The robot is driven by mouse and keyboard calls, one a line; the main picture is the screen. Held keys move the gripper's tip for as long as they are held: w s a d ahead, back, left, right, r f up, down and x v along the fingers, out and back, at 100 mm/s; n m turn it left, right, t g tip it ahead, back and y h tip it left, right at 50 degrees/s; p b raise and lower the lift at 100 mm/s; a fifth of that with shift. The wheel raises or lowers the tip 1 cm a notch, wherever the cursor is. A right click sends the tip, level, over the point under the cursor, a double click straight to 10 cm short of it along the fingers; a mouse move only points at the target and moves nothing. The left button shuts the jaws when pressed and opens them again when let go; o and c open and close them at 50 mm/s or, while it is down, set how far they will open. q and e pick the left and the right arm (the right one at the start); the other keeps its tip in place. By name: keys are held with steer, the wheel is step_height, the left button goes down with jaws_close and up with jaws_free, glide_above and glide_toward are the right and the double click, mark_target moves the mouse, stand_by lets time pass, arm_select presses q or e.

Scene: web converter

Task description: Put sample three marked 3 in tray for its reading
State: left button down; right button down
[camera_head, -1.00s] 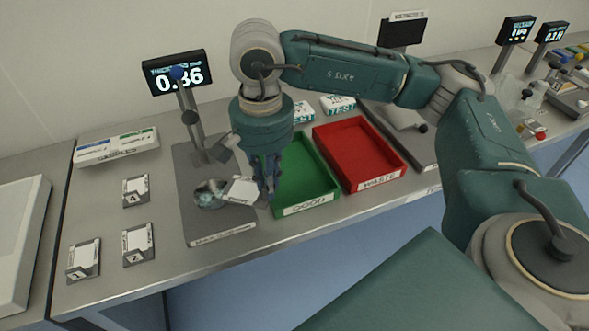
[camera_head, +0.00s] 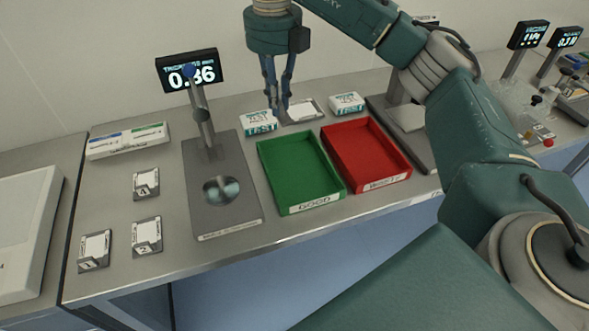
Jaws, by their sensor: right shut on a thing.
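My right gripper (camera_head: 279,112) is shut at the back of the bench, behind the green tray marked GOOD (camera_head: 270,165). A white card-like piece with a grey edge (camera_head: 301,111), apparently the held sample, shows at its fingertips; no number can be read on it. The red tray marked WASTE (camera_head: 335,160) stands to the right of the green one. Both trays look empty. The thickness gauge (camera_head: 195,190) has nothing white on its plate, and its display (camera_head: 190,72) appears to read 0.36, though the first decimal is unclear. My left gripper is out of view.
Samples marked 1 (camera_head: 95,250), 2 (camera_head: 147,236) and 4 (camera_head: 146,184) lie left of the gauge. White boxes marked TEST (camera_head: 258,121) stand behind the trays, another one to the right (camera_head: 347,102). A flat white-and-green box (camera_head: 127,140) lies at the back left.

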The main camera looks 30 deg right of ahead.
step_height(320, 180, down, 19)
steer(key=shift+f+p, duration=0.15)
steer(key=shift+p, duration=0.8)
steer(key=shift+f, duration=0.2)
steer(key=shift+d, duration=0.1)
steer(key=shift+f, duration=0.2)
steer(key=c, duration=1.7)
jaws_free()
steer(key=shift+c, duration=0.2)
